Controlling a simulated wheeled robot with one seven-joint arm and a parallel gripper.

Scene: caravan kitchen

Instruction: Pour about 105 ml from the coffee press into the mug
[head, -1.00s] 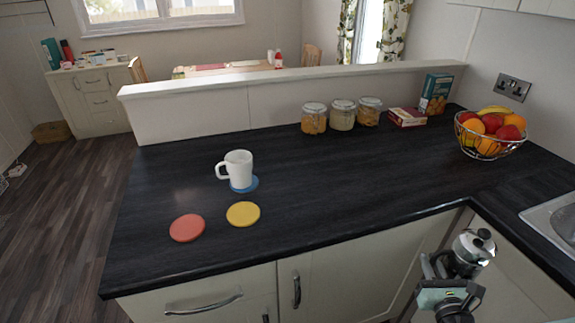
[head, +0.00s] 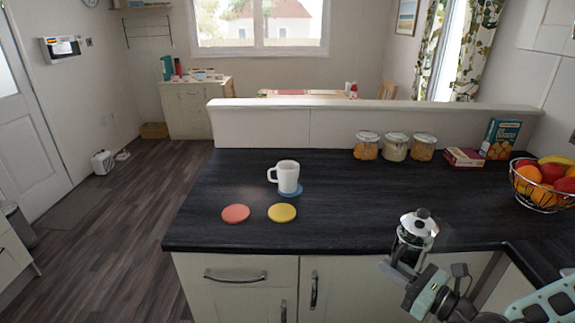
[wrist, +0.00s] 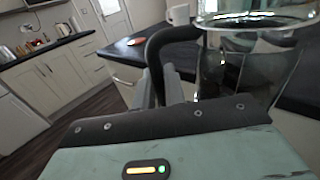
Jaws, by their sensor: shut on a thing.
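The coffee press (head: 411,240) has a glass body and a shiny metal lid with a dark knob. My gripper (head: 402,268) is shut on it and holds it about upright in front of the counter's front edge. In the wrist view the press's glass (wrist: 250,65) and black handle (wrist: 165,50) are close up, with dark contents in the glass. The mug also shows in the wrist view (wrist: 179,15). Its inside is hidden.
Several jars (head: 395,148), boxes (head: 464,157) and a fruit bowl (head: 540,188) stand at the back right. The dark worktop (head: 340,220) between press and mug is clear.

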